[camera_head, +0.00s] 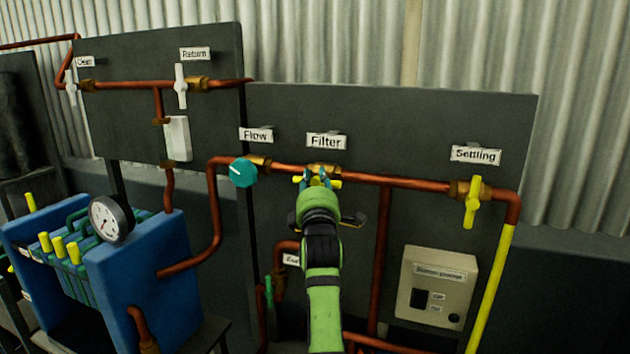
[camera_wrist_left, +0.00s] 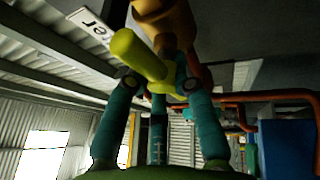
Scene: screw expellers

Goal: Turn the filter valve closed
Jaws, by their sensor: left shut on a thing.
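The filter valve has a yellow handle (camera_head: 335,183) under the "Filter" label (camera_head: 326,141) on the dark panel. In the head view the handle lies roughly level, nearly along the copper pipe, and my gripper covers part of it. My left gripper (camera_head: 316,180) reaches up to the valve from below and is shut on the handle. In the left wrist view the yellow handle (camera_wrist_left: 140,54) passes between the teal fingers (camera_wrist_left: 157,85), one end pointing up-left towards the camera. The brass valve body (camera_wrist_left: 168,22) is behind it. My right gripper is not in view.
A teal flow knob (camera_head: 243,173) sits just left of the filter valve. The settling valve's yellow handle (camera_head: 472,203) hangs upright at the right. A switch box (camera_head: 437,287) is lower right. A blue filter press (camera_head: 148,265) with a gauge (camera_head: 110,219) stands at left.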

